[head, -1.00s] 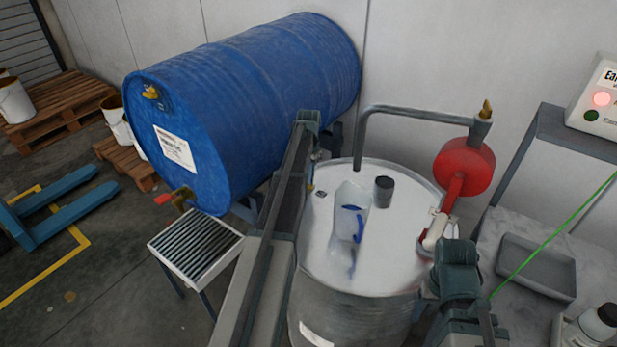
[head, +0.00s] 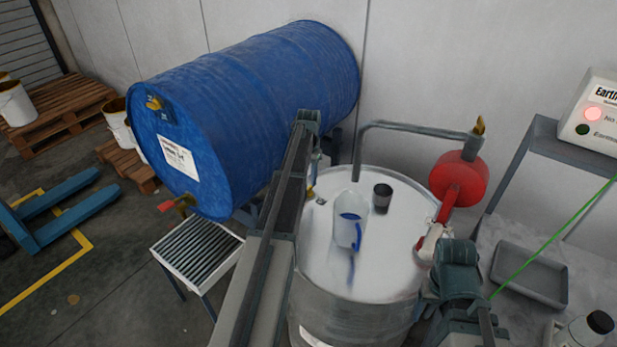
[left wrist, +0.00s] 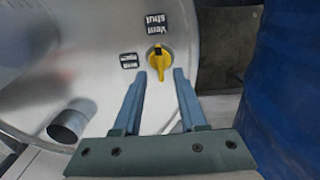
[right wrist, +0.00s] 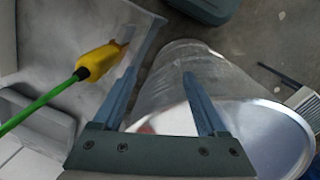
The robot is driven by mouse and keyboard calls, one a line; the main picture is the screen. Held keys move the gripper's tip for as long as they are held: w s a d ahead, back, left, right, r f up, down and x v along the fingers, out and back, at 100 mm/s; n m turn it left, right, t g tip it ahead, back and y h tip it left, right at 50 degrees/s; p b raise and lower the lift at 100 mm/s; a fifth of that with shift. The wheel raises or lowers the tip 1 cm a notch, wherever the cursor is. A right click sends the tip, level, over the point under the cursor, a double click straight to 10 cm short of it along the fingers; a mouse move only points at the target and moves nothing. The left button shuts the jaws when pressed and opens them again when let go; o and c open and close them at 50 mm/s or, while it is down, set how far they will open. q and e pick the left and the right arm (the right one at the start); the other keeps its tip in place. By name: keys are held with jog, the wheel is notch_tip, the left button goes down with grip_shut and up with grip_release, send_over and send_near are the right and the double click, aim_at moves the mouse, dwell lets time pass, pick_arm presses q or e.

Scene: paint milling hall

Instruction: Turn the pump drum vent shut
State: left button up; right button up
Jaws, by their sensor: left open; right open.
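The pump drum (head: 390,235) stands upright with a pale metal lid. Its yellow vent knob (left wrist: 158,62) shows in the left wrist view, with a dark mark on the end toward the "Vent shut" label (left wrist: 155,20). A smaller label (left wrist: 128,61) sits beside it. My left gripper (left wrist: 161,76) is open, its fingertips on either side of the knob's lower end; I cannot tell whether they touch it. In the head view the arm hides most of this. My right gripper (right wrist: 160,78) is open and empty beside the drum's side.
A blue drum (head: 245,110) lies behind left. A yellow clamp (right wrist: 100,62) on a green cable is near my right gripper.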

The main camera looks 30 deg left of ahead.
aim_at(308, 188)
pick_arm(q)
notch_tip(308, 188, up, 10)
jog(key=p, duration=0.8)
jog(key=shift+p, duration=0.4)
pick_arm(e)
notch_tip(308, 188, up, 10)
pick_arm(q)
jog(key=shift+f, duration=0.1)
